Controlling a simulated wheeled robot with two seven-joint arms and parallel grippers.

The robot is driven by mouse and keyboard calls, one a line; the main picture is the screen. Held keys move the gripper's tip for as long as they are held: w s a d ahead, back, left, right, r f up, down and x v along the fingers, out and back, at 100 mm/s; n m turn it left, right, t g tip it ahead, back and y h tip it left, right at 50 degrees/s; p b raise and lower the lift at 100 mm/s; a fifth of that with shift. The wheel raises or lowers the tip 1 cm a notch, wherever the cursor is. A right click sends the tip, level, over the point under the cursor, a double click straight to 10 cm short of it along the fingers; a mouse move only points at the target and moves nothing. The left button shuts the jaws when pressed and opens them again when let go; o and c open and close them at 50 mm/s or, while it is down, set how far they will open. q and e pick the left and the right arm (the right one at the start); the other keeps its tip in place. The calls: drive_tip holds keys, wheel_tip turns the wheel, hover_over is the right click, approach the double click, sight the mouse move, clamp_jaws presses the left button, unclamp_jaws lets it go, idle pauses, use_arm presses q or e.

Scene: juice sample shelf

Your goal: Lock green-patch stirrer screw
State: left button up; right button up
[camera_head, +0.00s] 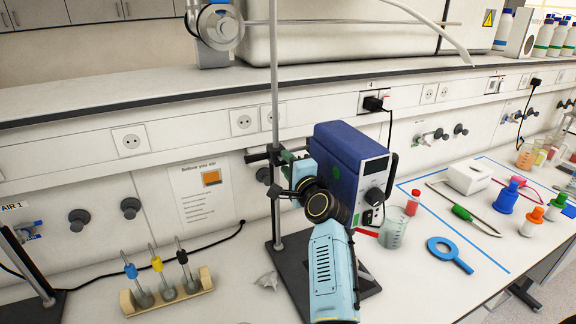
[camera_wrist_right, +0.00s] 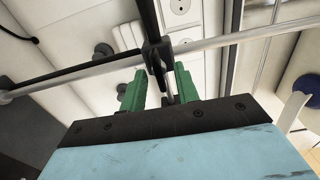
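A metal stand rod (camera_head: 275,100) rises from a dark base plate (camera_head: 362,284). A black clamp (camera_head: 257,157) sits on the rod. My right gripper (camera_head: 287,157) is at this clamp, its arm coming up from below. In the right wrist view, the green fingers of my right gripper (camera_wrist_right: 160,88) stand apart on either side of the black clamp's screw part (camera_wrist_right: 158,58); gaps show, and contact cannot be told. A blue stirrer-like device (camera_head: 350,150) with a screen and dial is behind my right arm. My left gripper is not in view.
A wooden rack (camera_head: 170,301) holds stirrers with blue, yellow and black patches at left. A black cable (camera_head: 200,238) runs along the wall.

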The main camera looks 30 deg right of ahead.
drive_tip(key=shift+o, duration=0.4)
drive_tip(key=s+b, duration=0.2)
drive_tip(key=s, duration=1.1)
drive_tip(key=shift+s+a, duration=0.2)
drive_tip(key=shift+a, duration=0.2)
